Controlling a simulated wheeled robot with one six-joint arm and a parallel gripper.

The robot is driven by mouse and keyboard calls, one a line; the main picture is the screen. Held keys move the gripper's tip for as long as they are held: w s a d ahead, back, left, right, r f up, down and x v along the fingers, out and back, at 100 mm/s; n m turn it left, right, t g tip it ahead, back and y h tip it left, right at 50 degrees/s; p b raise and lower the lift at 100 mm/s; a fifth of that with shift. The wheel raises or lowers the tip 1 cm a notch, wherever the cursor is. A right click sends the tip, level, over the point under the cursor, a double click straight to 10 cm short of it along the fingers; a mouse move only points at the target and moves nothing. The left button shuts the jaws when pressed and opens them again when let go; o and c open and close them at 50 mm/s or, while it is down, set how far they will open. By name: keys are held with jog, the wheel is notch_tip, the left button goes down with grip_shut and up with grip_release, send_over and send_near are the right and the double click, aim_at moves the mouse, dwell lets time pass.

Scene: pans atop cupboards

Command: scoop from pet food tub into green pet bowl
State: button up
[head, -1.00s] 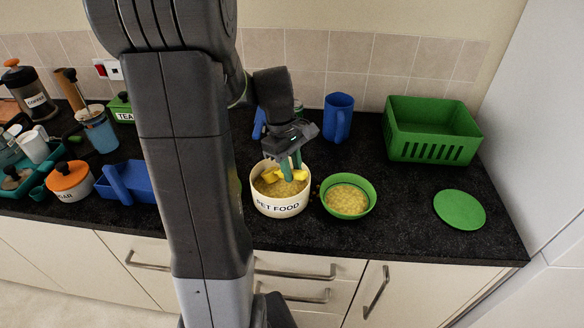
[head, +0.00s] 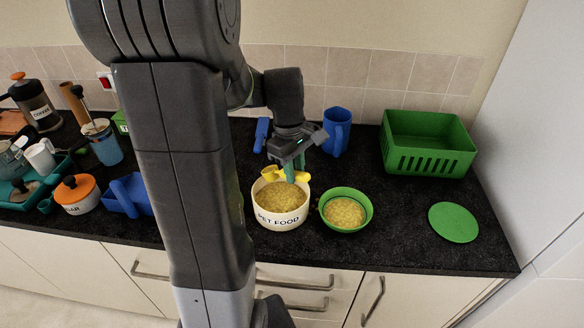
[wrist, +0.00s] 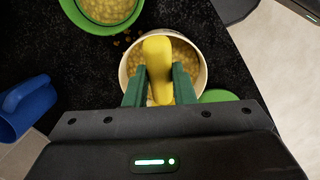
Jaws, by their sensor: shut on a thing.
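The pet food tub (head: 281,217) is a cream round tub lettered PET FOOD, holding yellow-tan pellets. The green pet bowl (head: 347,226) stands to its right and also holds pellets; part of it shows at the top of the wrist view (wrist: 103,26). My gripper (wrist: 160,85) is shut on the handle of a yellow scoop (wrist: 158,60). In the head view the scoop (head: 269,173) is over the tub's back rim, with my gripper (head: 290,172) above it. I cannot tell whether the scoop holds pellets.
A green round lid (head: 453,222) lies to the right of the bowl. A green basket (head: 428,145) and a blue jug (head: 337,130) stand behind. A few pellets (wrist: 121,41) lie on the counter between tub and bowl. My arm hides part of the counter.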

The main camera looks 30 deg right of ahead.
aim_at(308, 182)
jog(key=s+t+b, duration=0.1)
jog(key=s+d+f+t+y+b, duration=0.1)
jog(key=shift+s+f+t, duration=0.1)
jog(key=shift+f+t, duration=0.15)
jog(key=shift+t, duration=0.05)
jog(key=shift+s+d+f+t+y+b, duration=0.3)
jog(key=shift+s+t+y+b, duration=0.25)
jog(key=shift+t+b, duration=0.45)
jog(key=shift+s+b, duration=0.25)
jog(key=shift+b, duration=0.15)
jog(key=shift+t, duration=0.3)
